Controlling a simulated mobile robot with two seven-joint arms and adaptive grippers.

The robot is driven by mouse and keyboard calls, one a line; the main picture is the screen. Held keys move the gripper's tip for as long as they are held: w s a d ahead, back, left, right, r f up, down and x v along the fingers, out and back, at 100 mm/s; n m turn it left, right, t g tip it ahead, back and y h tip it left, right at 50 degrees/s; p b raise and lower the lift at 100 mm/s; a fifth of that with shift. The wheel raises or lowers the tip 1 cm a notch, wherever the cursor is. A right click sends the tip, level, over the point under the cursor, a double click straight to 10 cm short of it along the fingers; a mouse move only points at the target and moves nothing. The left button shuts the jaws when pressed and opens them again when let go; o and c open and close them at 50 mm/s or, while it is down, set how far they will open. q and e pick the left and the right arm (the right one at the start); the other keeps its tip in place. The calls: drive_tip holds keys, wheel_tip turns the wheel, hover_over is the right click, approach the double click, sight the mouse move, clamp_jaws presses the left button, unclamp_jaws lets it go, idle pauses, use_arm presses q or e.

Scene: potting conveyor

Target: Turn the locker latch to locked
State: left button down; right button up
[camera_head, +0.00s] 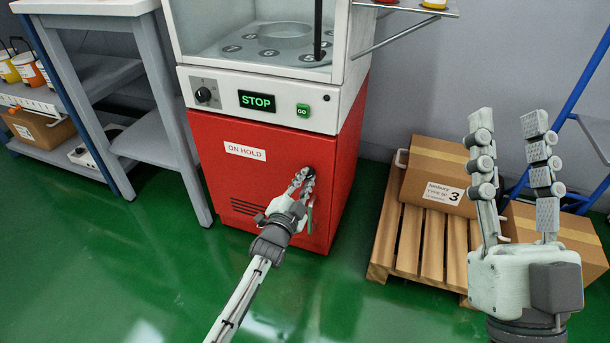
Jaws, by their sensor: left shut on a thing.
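The red locker (218,180) stands below the white machine and carries an "ON HOLD" label (245,152). Its latch (309,172) is on the right part of the red front, mostly hidden by my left gripper. My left gripper (304,178) reaches up to the front and is shut on the latch. The latch's exact angle cannot be told behind the fingers. My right gripper (508,121) is raised at the right, open and empty, with its fingers pointing up, well away from the locker.
Above the locker are a dial (204,95), a green STOP display (257,101) and a GO button (303,110). A grey table (147,140) stands close at left. A wooden pallet (408,240) with cardboard boxes (432,178) is at right. Green floor lies open in front.

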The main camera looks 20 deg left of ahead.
use_arm(q)
drive_tip(key=shift+w+r+n+p, duration=0.15)
drive_tip(key=shift+n+p, duration=0.6)
drive_tip(key=shift+n, duration=1.7)
drive_tip(key=shift+r+n+p, duration=0.1)
drive_tip(key=shift+n+p, duration=0.6)
drive_tip(key=shift+n, duration=1.75)
use_arm(e)
drive_tip(key=w+f+g+h, duration=0.2)
drive_tip(key=f+g, duration=0.3)
drive_tip(key=f, duration=0.3)
drive_tip(key=shift+w+a+f+g, duration=0.2)
drive_tip(key=shift+w+a+g, duration=0.2)
drive_tip(key=shift+w, duration=0.3)
use_arm(q)
drive_tip(key=c, duration=1.6)
unclamp_jaws()
drive_tip(key=shift+o, duration=0.2)
use_arm(e)
drive_tip(key=shift+d, duration=0.1)
use_arm(q)
drive_tip(key=shift+f, duration=0.1)
use_arm(e)
drive_tip(key=shift+f, duration=0.1)
use_arm(q)
drive_tip(key=s, duration=0.7)
drive_tip(key=shift+s, duration=0.3)
